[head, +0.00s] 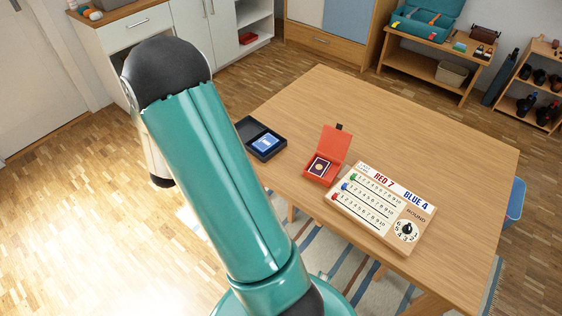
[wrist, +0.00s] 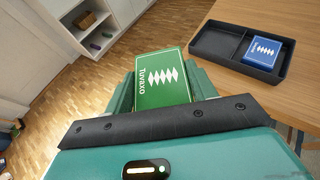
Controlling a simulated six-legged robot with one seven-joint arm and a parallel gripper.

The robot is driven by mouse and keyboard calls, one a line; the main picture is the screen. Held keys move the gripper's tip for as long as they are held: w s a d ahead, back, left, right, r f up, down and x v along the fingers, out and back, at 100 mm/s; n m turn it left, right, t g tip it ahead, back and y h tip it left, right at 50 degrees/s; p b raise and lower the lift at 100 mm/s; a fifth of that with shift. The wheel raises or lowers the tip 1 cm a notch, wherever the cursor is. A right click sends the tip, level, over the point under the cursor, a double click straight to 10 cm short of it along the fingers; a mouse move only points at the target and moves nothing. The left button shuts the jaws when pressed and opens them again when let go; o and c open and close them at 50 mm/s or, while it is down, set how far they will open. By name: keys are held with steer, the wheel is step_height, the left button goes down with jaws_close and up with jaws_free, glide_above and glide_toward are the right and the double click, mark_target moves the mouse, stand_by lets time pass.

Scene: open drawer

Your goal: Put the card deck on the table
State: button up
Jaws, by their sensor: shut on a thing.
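A green card deck (wrist: 160,80) with white diamonds and the word "Tuvaxo" is in my gripper (wrist: 163,92) in the wrist view. The gripper is shut on it, with green fingers on either side. In that view, floor shows beyond the deck and the wooden table (wrist: 222,12) lies to the right. In the head view the table (head: 420,140) stands right of my arm; the gripper and the green deck are hidden there. A blue deck (head: 265,143) lies in a black two-part tray (head: 250,131) at the table's left edge; it also shows in the wrist view (wrist: 262,53).
An open red box (head: 334,150) with a dark card deck (head: 319,167) stands on the table, beside a white scoreboard (head: 350,208) with counters and a dial. The table's far and right parts are bare. White cabinets and shelves line the back.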

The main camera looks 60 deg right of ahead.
steer(key=s+d+m+g, duration=0.25)
steer(key=s+d, duration=0.25)
steer(key=d, duration=0.3)
steer(key=s+d+r+m+g+h, duration=0.1)
steer(key=s+d+m+g, duration=0.2)
steer(key=d, duration=0.5)
steer(key=s+d+m+g, duration=0.2)
steer(key=s+d+g, duration=0.1)
steer(key=s+d, duration=0.4)
glide_above(294, 164)
steer(key=w, duration=0.1)
steer(key=f, duration=0.8)
steer(key=shift+w+d, duration=0.15)
steer(key=shift+d, duration=0.25)
steer(key=shift+s+a+f, duration=0.2)
steer(key=shift+s+f, duration=0.25)
steer(key=shift+f, duration=0.1)
steer(key=shift+s+a+f, duration=0.1)
steer(key=shift+s+f, duration=0.1)
steer(key=shift+f, duration=1.55)
steer(key=shift+f, duration=0.15)
steer(key=o, duration=0.7)
steer(key=shift+o, duration=0.2)
